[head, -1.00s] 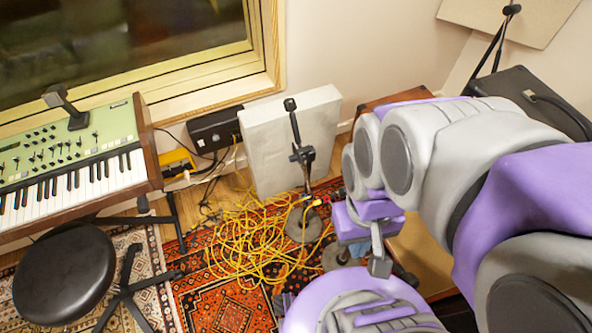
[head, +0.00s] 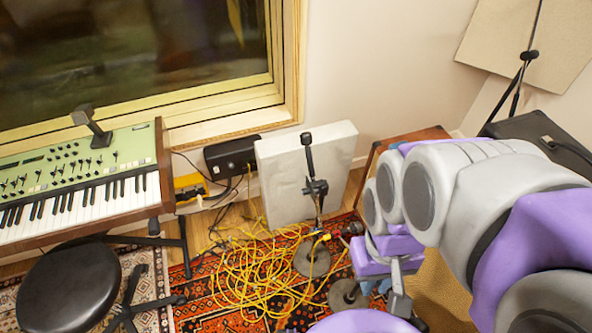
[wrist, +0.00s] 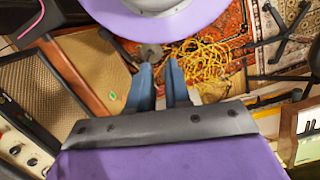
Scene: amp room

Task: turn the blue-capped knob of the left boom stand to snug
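The left boom stand (head: 316,190) stands upright in the head view, dark, with a clamp partway up and a round grey base (head: 311,260) on the rug. I cannot make out a blue cap on its clamp. A second round base (head: 347,293) shows nearer, beside my gripper; what stands on it is mostly hidden by my arm. My gripper (wrist: 160,68) shows in the wrist view as two blue fingers, apart, with nothing visible between them. In the head view it is below and right of the left stand, not touching it. A grey round base (wrist: 150,52) lies beyond the fingertips.
Tangled yellow cable (head: 255,275) covers the rug left of the stand. A pale panel (head: 295,170) stands close behind it. A stool (head: 72,290) and a green keyboard (head: 80,175) are at left. Amplifier cabinets (wrist: 40,100) show at left in the wrist view.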

